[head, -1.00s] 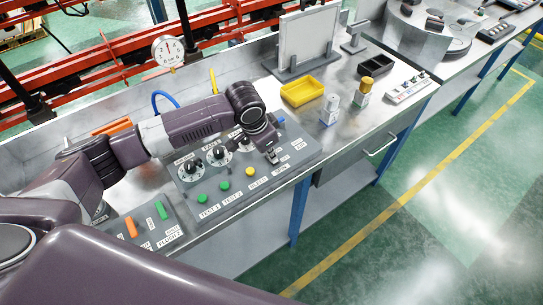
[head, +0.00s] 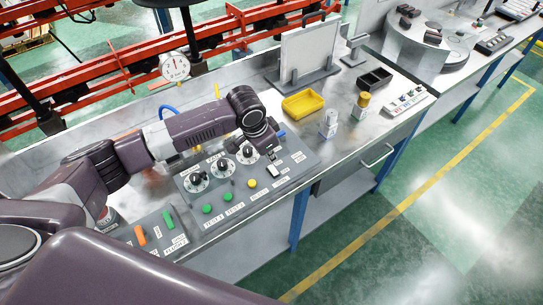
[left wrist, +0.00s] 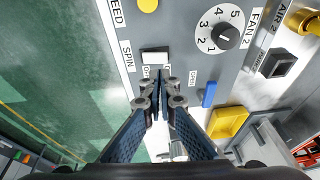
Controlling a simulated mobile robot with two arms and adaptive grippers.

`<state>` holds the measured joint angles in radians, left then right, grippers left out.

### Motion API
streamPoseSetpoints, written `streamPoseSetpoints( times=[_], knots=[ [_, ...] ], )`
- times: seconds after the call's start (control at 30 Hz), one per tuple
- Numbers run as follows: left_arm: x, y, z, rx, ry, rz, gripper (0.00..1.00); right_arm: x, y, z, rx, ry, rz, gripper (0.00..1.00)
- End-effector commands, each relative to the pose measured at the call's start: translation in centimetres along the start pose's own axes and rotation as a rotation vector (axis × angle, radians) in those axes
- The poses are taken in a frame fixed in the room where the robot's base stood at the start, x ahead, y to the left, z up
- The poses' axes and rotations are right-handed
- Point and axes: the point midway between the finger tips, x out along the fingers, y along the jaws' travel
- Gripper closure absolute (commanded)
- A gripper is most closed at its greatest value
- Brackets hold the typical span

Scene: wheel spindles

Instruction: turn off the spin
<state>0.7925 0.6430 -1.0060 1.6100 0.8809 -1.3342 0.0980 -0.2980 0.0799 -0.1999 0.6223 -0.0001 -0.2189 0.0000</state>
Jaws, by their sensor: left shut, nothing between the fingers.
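The spin switch is a white rocker (left wrist: 155,57) next to the SPIN label (left wrist: 128,55) in the left wrist view. It also shows in the head view (head: 272,171) near the right part of the grey control panel (head: 215,222). My left gripper (left wrist: 160,78) is shut and empty, its tips just short of the rocker in the wrist view. In the head view the left gripper (head: 271,154) hangs at the rocker's far side; contact cannot be told. Small labels beside the rocker are partly hidden by the fingers, and its on or off position is not readable. My right gripper is not in view.
Fan dials (head: 222,166) and green and yellow buttons (head: 251,184) share the panel. A blue lever (left wrist: 209,94) is right of my fingers in the wrist view. A yellow tray (head: 302,104) and small bottles (head: 329,124) stand on the bench to the right.

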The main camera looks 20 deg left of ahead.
Motion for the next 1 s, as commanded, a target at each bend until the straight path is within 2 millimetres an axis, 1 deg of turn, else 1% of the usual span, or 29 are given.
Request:
streamPoseSetpoints(
  times=[0.03,0.2,0.3,0.4,0.5,0.6,1.0],
  knots=[
    [-1.2,0.1,0.0,0.003,0.005,-0.001,1.0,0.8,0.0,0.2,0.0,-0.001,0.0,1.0],
    [-5.2,0.4,0.0,0.003,0.005,-0.002,1.0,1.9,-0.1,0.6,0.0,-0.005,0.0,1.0],
    [-7.1,0.6,0.0,0.003,0.005,-0.001,1.0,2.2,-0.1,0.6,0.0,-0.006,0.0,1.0],
    [-8.4,0.7,0.0,0.002,0.002,0.001,1.0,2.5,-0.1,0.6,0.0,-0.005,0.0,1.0],
    [-9.3,0.7,0.0,0.001,0.002,0.0,1.0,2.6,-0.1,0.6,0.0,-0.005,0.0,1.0],
    [-9.7,0.8,0.0,0.001,0.001,0.001,1.0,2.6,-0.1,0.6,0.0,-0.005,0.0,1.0],
    [-9.8,0.8,0.0,0.001,0.001,0.002,1.0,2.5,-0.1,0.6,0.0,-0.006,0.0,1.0]
  ],
)
